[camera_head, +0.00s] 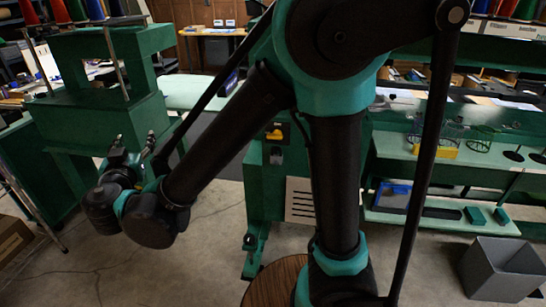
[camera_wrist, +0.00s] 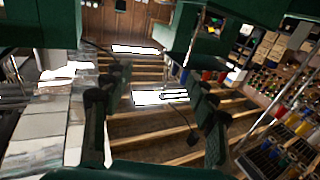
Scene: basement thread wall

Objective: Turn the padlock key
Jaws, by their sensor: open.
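A small yellow-and-black fitting (camera_head: 276,133) sits on the front of the green machine column, with a small greyish piece (camera_head: 275,155) just below it. That piece may be the padlock; it is too small to tell, and I cannot make out a key. My gripper (camera_head: 128,158) is off to the left of this fitting, well apart from it and partly hidden by my wrist. In the wrist view my gripper (camera_wrist: 155,130) is open, with its two dark fingers wide apart and nothing between them. No padlock or key can be made out there.
A green machine frame (camera_head: 85,115) with thread spools stands close behind my gripper at left. A green shelf (camera_head: 430,160) with baskets is at right, and a grey bin (camera_head: 500,270) is on the floor. A round wooden top (camera_head: 275,285) is at the bottom.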

